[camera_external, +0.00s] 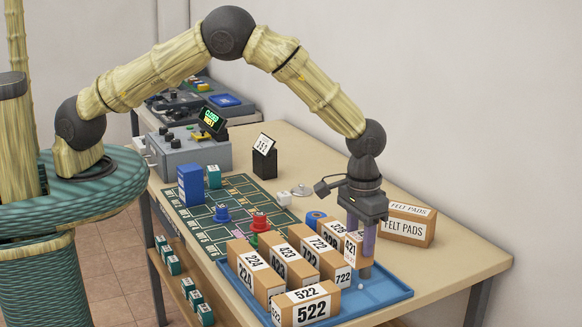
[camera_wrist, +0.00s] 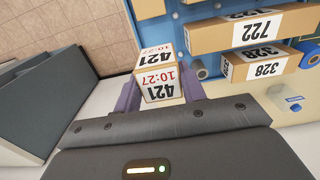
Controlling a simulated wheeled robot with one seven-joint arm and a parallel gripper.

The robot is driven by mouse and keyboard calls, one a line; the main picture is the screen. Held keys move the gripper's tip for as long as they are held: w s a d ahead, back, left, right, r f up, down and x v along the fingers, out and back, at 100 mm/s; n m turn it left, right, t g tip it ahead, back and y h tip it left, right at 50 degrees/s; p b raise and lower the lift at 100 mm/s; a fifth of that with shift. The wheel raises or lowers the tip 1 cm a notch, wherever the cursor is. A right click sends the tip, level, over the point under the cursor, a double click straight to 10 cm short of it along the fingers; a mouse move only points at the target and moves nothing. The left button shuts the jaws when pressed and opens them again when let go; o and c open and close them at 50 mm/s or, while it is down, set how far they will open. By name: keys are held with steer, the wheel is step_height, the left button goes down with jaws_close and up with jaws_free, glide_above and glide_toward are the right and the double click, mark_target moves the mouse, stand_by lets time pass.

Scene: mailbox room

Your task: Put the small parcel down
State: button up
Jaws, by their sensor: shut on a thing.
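The small parcel (camera_external: 351,249) is a brown box with a white label reading 421. My gripper (camera_external: 362,238) is shut on it, with a purple finger on either side, over the right part of the blue tray (camera_external: 395,301). In the wrist view the parcel (camera_wrist: 157,83) shows between the fingers of my gripper (camera_wrist: 161,92), its label also bearing 10:27 in red. The tray (camera_wrist: 179,42) lies beyond it there. I cannot tell whether the parcel's underside touches the tray.
Stamps, including a red one (camera_external: 260,222), stand on the green grid mat (camera_external: 196,222). The tray's front right corner looks bare.

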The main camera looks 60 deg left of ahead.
steer(key=shift+w, duration=0.1)
steer(key=w+a+n+b, duration=0.2)
steer(key=w+a, duration=0.3)
steer(key=a, duration=0.9)
steer(key=w+a+n+b, duration=0.3)
steer(key=w+a, duration=0.3)
steer(key=a, duration=0.9)
steer(key=w+a+n+b, duration=0.3)
steer(key=w+a, duration=0.3)
steer(key=a, duration=0.9)
steer(key=shift+w+n, duration=0.2)
steer(key=shift+n, duration=0.3)
steer(key=shift+f, duration=0.2)
steer(key=shift+f+p, duration=0.65)
steer(key=shift+f, duration=2.35)
steer(key=shift+f, duration=0.1)
steer(key=shift+f+p, duration=0.6)
steer(key=shift+f, duration=1.15)
